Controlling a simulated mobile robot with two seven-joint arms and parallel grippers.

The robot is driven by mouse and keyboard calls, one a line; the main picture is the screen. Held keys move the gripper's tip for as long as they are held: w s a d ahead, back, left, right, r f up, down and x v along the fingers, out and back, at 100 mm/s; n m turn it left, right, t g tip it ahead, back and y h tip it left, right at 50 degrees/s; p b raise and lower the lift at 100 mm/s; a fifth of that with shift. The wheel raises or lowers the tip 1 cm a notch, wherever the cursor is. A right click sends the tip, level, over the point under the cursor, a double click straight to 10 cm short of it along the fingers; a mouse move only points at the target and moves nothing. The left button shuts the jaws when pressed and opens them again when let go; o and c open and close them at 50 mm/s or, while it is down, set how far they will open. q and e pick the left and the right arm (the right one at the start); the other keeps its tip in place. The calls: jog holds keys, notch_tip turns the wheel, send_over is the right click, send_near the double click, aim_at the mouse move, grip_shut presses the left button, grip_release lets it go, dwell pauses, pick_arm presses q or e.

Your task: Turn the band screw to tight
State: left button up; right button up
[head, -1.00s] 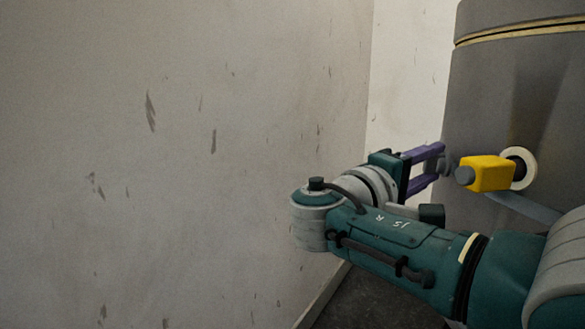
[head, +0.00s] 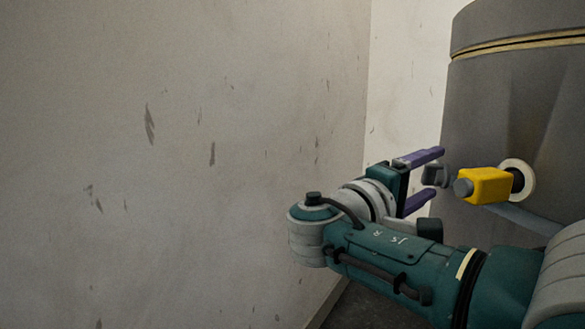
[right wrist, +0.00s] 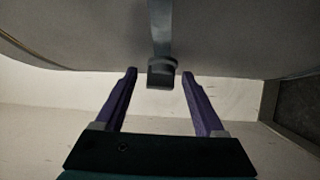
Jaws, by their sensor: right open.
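The band screw (head: 435,174) is a small dark grey knob beside the big grey post, at the right of the head view. In the right wrist view the screw (right wrist: 162,72) stands at the end of a grey band (right wrist: 160,28) that runs along the post. My right gripper (head: 434,172) has purple fingers and is open. Its fingers are on either side of the screw, with a visible gap on both sides in the wrist view (right wrist: 159,73). I cannot tell how tight the screw is. My left gripper is in neither view.
The grey post (head: 500,100) fills the right side. A yellow block (head: 486,186) with a grey knob sticks out from a white ring (head: 528,180) on it, close to the screw. A pale stained wall (head: 180,200) fills the left.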

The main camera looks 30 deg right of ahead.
jog(key=a, duration=0.9)
jog(key=shift+s+a+f+p, duration=0.3)
jog(key=shift+s+a+f, duration=0.05)
jog(key=shift+a+f, duration=0.05)
